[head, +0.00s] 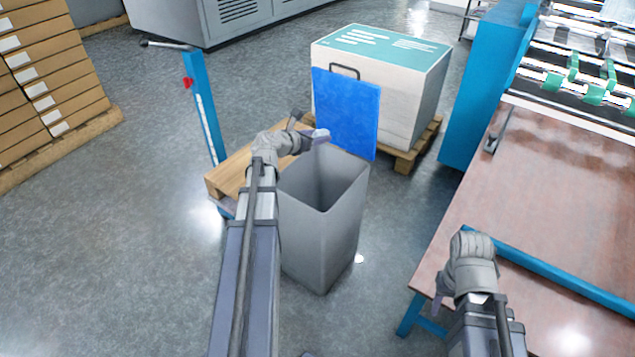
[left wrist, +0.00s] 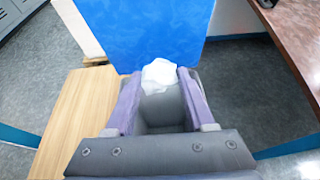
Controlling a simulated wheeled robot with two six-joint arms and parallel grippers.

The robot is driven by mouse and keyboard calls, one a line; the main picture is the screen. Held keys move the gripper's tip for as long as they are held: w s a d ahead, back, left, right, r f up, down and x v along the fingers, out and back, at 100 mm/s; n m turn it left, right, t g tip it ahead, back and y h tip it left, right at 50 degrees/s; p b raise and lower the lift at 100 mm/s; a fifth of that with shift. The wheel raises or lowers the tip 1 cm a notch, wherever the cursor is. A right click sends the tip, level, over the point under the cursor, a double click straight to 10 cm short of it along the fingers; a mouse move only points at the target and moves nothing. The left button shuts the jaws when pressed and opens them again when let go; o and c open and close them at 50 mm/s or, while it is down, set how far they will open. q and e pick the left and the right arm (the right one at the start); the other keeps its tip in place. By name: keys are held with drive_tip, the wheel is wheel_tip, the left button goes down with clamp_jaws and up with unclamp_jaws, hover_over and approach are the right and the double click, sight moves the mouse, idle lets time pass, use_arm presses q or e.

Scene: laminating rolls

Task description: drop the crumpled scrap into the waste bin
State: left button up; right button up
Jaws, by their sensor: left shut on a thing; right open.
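The waste bin (head: 320,235) is a tall grey box with an open top, and its blue lid (head: 346,115) stands raised at its back edge. My left gripper (head: 322,136) is over the back left part of the bin's opening, close in front of the lid. It is shut on the white crumpled scrap (left wrist: 160,73), which shows between the fingertips in the left wrist view. The blue lid (left wrist: 145,30) is right behind it there. In the head view the scrap is hard to make out. My right gripper (head: 439,297) is open and empty near the table's left edge.
A brown-topped table (head: 560,240) with a blue bar (head: 560,272) stands at the right. A wooden board (head: 232,172) on a blue hand truck (head: 202,105) is left of the bin. A white and teal box (head: 385,85) on a pallet stands behind. Floor at left is clear.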

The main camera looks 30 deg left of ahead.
use_arm(q)
wheel_tip(320, 180, down, 10)
drive_tip(key=b, duration=0.8)
drive_tip(key=shift+h, duration=0.3)
use_arm(e)
wheel_tip(320, 180, down, 10)
drive_tip(key=shift+f, duration=0.15)
use_arm(q)
drive_tip(key=shift+d+f, duration=0.1)
wheel_tip(320, 180, down, 6)
drive_tip(key=b, duration=0.6)
use_arm(e)
wheel_tip(320, 180, down, 6)
use_arm(q)
drive_tip(key=o, duration=1.4)
drive_tip(key=shift+s, duration=0.1)
drive_tip(key=p+v, duration=0.3)
drive_tip(key=v, duration=0.4)
drive_tip(key=shift+s+r, duration=0.25)
drive_tip(key=shift+s, duration=0.05)
use_arm(e)
wheel_tip(320, 180, up, 3)
